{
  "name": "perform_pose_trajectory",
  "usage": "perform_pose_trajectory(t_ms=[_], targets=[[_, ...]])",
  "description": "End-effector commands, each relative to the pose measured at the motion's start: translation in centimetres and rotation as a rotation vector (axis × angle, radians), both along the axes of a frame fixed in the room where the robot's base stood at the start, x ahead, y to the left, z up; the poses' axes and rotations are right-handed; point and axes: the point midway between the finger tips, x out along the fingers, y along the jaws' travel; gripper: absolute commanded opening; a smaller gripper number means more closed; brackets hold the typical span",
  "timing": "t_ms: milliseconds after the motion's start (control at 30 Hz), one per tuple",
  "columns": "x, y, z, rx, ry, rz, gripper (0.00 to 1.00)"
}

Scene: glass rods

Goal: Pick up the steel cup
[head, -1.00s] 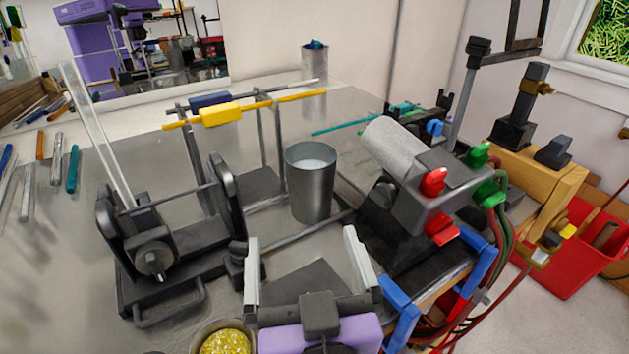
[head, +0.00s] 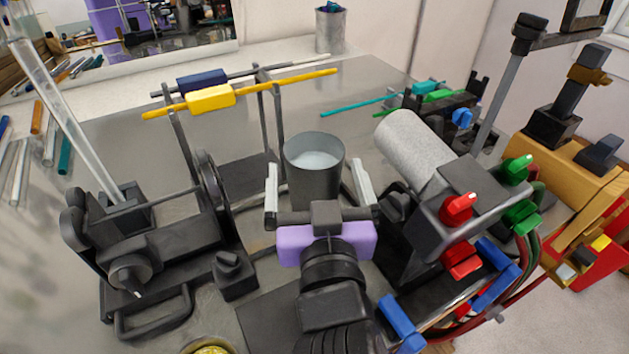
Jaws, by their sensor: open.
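The steel cup (head: 313,184) stands upright on the metal table, in the middle of the head view. It is a grey cylinder with a pale, whitish surface inside near its rim. My gripper (head: 317,180) is open, with one pale finger near the cup's left side and the other near its right side. The purple gripper body is on the near side of the cup and its lower part is hidden behind it. I cannot tell whether the fingers touch the cup.
A black burner-like machine with a grey cylinder (head: 413,148) and red knobs stands close on the right. A black roller stand (head: 165,245) holding a glass rod is on the left. A rack with yellow (head: 211,98) and dark blue clamps stands behind. A yellow-filled bowl (head: 208,348) is at the bottom edge.

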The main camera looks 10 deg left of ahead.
Motion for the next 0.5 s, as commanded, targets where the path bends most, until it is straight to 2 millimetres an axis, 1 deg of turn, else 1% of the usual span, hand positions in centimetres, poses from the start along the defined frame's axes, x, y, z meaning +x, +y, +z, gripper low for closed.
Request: perform_pose_trajectory(t_ms=[133, 400, 500], targets=[[0.9, 0.1, 0.0, -0.001, 0.000, -0.001, 1.00], [4.6, 0.8, -0.4, -0.002, -0.001, 0.000, 1.00], [5.2, 0.9, -0.6, 0.000, 0.000, 0.000, 1.00]])
